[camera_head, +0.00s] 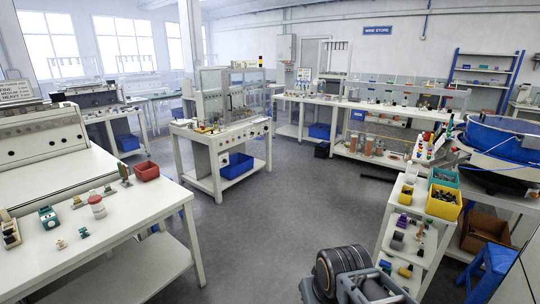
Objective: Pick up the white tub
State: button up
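A small white tub (98,209) with a reddish band near its top stands upright on the left white bench (120,225), near the bench's middle. Another whitish container (411,174) stands on top of the right-hand shelf unit, beside a yellow bin; it is too small to tell its exact kind. A dark ribbed joint and grey bracket of my own arm show at the bottom, right of centre, far from both. My gripper's fingertips do not show.
A red bin (146,172) and several small parts share the left bench. Yellow (443,201) and teal (445,178) bins stand at right, with a blue stool (489,268) below. A machine table (222,135) stands mid-room. The grey floor (275,215) between is clear.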

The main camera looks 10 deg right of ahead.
aim_at(413, 173)
jog(key=z, duration=0.15)
jog(key=i, duration=2.95)
jog(key=z, duration=1.3)
jog(key=i, duration=2.15)
jog(key=z, duration=1.25)
jog(key=i, duration=0.45)
